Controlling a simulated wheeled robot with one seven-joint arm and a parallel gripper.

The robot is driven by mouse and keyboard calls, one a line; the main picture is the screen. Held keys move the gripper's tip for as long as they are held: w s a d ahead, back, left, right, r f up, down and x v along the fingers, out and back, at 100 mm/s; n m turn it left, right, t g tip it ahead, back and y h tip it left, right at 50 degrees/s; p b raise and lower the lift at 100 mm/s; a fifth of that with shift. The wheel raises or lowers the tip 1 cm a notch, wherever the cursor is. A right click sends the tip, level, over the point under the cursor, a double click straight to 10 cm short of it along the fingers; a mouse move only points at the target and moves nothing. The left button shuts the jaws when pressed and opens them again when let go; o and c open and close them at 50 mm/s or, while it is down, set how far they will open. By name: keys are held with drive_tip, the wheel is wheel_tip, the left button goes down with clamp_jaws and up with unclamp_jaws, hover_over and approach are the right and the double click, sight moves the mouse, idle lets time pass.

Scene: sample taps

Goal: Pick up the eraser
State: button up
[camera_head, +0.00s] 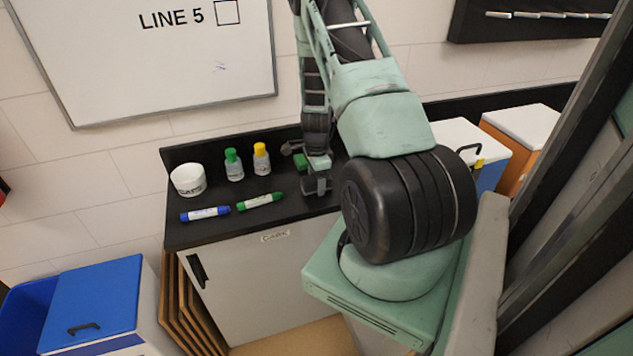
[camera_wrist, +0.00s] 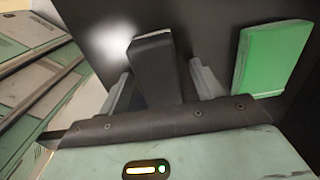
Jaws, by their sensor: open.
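A dark block with a pale end edge, which looks like the eraser (camera_wrist: 157,72), stands out between the two grey fingers of my gripper (camera_wrist: 160,68) in the wrist view. The fingers lie on either side of it, with a visible gap, and are open. In the head view my gripper (camera_head: 317,186) is low over the black counter top, right of the green marker. The eraser cannot be told apart from the dark gripper parts there. A green block (camera_wrist: 272,55) lies to the right of the fingers in the wrist view, and shows behind my gripper in the head view (camera_head: 300,161).
On the counter (camera_head: 225,234) are a white cup (camera_head: 188,181), a green-capped bottle (camera_head: 234,166), a yellow-capped bottle (camera_head: 261,160), a blue marker (camera_head: 205,213) and a green marker (camera_head: 259,201). A whiteboard (camera_head: 150,70) hangs behind. Lidded bins stand at both sides.

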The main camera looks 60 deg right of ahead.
drive_tip(key=c, duration=1.1)
drive_tip(key=shift+o, duration=0.2)
drive_tip(key=shift+r, duration=0.1)
wheel_tip(320, 180, up, 10)
drive_tip(key=b, duration=0.3)
